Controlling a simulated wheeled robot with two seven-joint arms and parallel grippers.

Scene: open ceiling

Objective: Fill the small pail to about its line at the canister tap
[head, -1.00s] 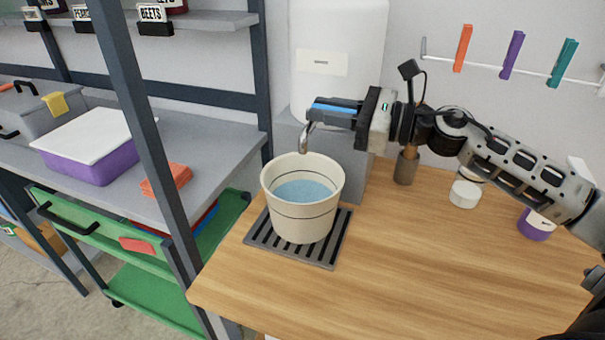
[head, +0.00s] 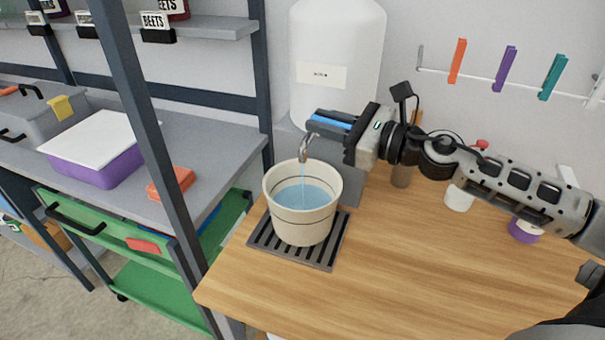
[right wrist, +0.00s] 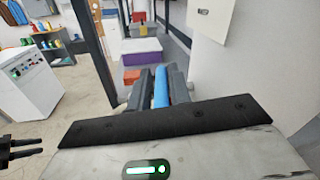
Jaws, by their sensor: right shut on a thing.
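The small cream pail (head: 302,225) stands upright on a dark slatted drip tray (head: 262,243) under the metal tap (head: 304,147). A thin stream of water falls from the spout into the pail. Blue water (head: 312,197) stands well below the rim; a dark line rings the pail, and I cannot tell exactly how the level compares with it. My right gripper (head: 332,122) is shut on the blue tap lever (right wrist: 161,88), which lies between its fingers. Dark prongs, perhaps my left gripper (right wrist: 30,147), show at the right wrist view's left edge.
The white canister (head: 345,55) stands behind the tap. A dark shelf post (head: 150,130) and a grey shelf with a purple tub (head: 85,170) are on the left. Jars stand behind my right arm. The front of the wooden table (head: 400,275) is clear.

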